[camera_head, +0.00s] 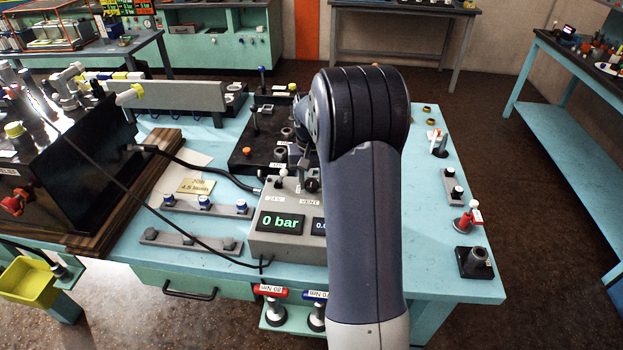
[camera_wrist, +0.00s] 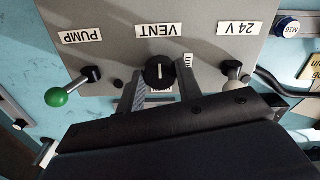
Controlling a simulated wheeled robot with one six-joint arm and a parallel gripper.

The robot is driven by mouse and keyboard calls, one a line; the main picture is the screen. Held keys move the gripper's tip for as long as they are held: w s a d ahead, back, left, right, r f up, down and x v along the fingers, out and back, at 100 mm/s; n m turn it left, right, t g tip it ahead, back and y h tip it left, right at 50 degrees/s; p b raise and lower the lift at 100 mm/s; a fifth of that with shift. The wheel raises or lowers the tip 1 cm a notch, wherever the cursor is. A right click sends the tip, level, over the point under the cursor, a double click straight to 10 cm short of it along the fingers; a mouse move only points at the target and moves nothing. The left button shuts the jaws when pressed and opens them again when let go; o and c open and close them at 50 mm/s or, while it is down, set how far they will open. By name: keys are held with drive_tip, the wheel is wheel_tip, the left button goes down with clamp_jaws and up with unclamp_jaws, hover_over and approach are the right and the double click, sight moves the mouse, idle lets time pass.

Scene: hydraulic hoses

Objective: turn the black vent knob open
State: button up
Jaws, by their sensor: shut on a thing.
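The black vent knob (camera_wrist: 159,71) sits on the grey panel in the wrist view, beside the upside-down VENT label (camera_wrist: 158,30). A pale pointer line on it runs up and down in the picture. My gripper (camera_wrist: 161,84) is shut on the knob, one finger on each side. Small labels at the knob's right and below it are partly covered by the fingers. In the head view, the grey control box (camera_head: 272,243) shows "0 bar" on its display; my arm covers its right part and most of my gripper.
In the wrist view, a green-balled pump lever (camera_wrist: 58,96) stands left of the knob and a pale-tipped 24 V switch (camera_wrist: 232,69) right of it. The blue bench (camera_head: 425,262) carries hoses and fittings; its right side has some free room.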

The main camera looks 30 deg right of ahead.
sight(312, 183)
drive_tip(key=o, duration=1)
drive_tip(key=shift+c, duration=0.2)
wheel_tip(312, 183, up, 11)
drive_tip(key=b, duration=0.1)
drive_tip(key=shift+f, duration=0.15)
wheel_tip(312, 183, down, 11)
drive_tip(key=shift+r+p, duration=0.1)
drive_tip(key=shift+p, duration=0.45)
